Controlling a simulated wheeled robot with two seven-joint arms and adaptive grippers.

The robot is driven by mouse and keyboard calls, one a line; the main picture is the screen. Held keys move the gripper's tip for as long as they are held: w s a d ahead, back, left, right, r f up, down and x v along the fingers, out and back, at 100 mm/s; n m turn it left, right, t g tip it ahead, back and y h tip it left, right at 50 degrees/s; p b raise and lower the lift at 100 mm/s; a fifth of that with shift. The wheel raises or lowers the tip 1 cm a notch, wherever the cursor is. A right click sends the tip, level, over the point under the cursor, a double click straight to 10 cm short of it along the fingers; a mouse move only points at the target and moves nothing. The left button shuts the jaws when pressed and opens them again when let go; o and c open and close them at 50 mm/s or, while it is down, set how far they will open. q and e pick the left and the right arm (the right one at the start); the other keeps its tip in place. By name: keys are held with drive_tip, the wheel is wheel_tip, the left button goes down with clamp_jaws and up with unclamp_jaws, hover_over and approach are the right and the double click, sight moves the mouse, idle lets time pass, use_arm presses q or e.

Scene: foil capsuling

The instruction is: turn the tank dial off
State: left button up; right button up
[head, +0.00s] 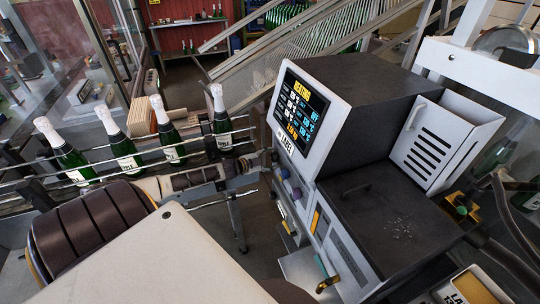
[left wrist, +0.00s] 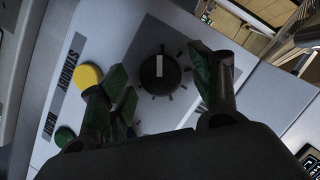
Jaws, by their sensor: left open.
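The black round dial (left wrist: 159,70) sits on a grey square plate on a pale panel in the left wrist view. Its white pointer mark points to the top of the picture, and short ticks run round its right and lower sides. My left gripper (left wrist: 157,62) is open, with one green-patterned finger on each side of the dial in the picture. I cannot tell whether either finger touches it. I cannot clearly make out the gripper or this dial in the head view. My right gripper is not in view.
A yellow button (left wrist: 88,76) and a green button (left wrist: 65,137) are left of the dial. The head view shows a labelling machine with a lit screen (head: 300,112), small knobs (head: 296,193), and several foil-topped bottles (head: 221,125) on a railed conveyor.

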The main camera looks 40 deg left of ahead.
use_arm(q)
drive_tip(key=shift+s, duration=0.2)
drive_tip(key=v, duration=1.1)
drive_tip(key=shift+s, duration=0.2)
idle(1.4)
drive_tip(key=shift+a+r, duration=0.15)
drive_tip(key=shift+s, duration=0.1)
idle(0.6)
